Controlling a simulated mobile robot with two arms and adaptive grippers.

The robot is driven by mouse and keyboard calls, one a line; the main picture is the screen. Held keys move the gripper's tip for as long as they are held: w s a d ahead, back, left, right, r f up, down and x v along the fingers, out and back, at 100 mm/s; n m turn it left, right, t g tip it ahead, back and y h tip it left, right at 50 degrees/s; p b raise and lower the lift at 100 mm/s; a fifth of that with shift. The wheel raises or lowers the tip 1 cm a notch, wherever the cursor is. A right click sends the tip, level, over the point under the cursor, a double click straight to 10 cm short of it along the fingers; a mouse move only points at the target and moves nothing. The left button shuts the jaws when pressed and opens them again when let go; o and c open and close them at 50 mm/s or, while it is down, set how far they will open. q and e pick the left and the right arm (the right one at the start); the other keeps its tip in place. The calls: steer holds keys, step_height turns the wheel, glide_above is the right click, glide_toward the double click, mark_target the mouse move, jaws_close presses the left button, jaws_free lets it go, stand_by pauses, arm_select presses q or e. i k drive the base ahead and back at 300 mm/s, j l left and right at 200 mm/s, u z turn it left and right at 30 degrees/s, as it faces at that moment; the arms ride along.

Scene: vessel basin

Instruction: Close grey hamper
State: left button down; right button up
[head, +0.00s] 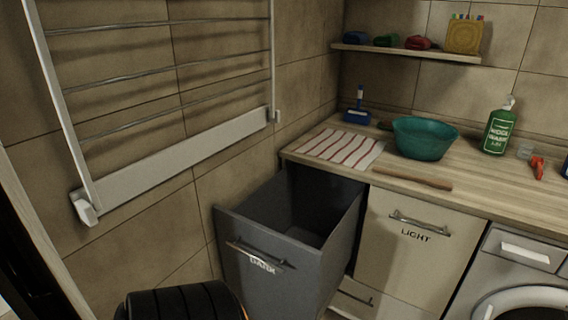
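The grey hamper (282,270) is a pull-out bin under the left end of the counter, with a bar handle (260,256) and the label "DARK" on its front. It is pulled well out of the cabinet, and its open top shows a dark inside that looks empty. Its front is angled toward the lower left. Neither my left gripper nor my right gripper shows in the head view.
A cream "LIGHT" hamper (412,255) is shut beside it, with a washing machine (520,270) farther right. On the wooden counter (465,185) are a striped cloth (340,147), a teal bowl (424,138) and a green bottle (498,130). A drying rack (180,160) hangs on the left wall.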

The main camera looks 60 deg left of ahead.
mark_target(286, 248)
steer(key=u, duration=2.15)
